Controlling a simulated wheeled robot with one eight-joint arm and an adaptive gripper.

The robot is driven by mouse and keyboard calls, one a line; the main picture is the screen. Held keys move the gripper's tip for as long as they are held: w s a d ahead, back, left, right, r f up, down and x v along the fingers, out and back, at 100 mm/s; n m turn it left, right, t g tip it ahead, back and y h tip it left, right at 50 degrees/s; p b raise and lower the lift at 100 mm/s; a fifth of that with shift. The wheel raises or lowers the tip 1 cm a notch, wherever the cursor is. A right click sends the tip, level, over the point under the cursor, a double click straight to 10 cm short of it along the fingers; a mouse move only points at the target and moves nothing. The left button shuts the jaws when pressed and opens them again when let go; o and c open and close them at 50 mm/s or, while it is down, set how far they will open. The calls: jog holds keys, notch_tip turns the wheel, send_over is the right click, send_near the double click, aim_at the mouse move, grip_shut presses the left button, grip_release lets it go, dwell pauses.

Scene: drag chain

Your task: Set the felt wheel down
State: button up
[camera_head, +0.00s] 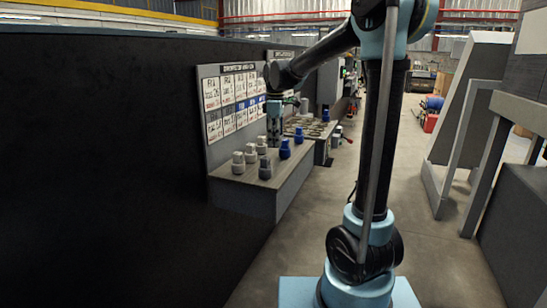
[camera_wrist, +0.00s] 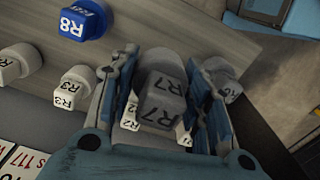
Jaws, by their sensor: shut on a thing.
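My gripper (camera_head: 274,127) is low over the bench shelf (camera_head: 245,189), just behind the row of pieces. In the wrist view my gripper (camera_wrist: 158,100) is shut on a grey piece marked R7 (camera_wrist: 162,98), the felt wheel as far as I can tell. The piece is a grey block with a rounded part, between the two blue fingers. In the head view it is too small to make out. I cannot tell whether its underside touches the shelf. A white piece marked R2 (camera_wrist: 130,115) shows partly behind it.
A blue piece marked R8 (camera_wrist: 82,20) and a white piece marked R3 (camera_wrist: 75,88) stand near the left finger. Another grey piece (camera_wrist: 222,76) is close by the right finger. A label board (camera_head: 232,103) rises behind the shelf. The floor (camera_head: 310,215) beside the shelf is clear.

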aim_at(276, 166)
jog(key=shift+d+f, duration=0.1)
jog(key=shift+f, duration=4.25)
jog(key=o, duration=1.1)
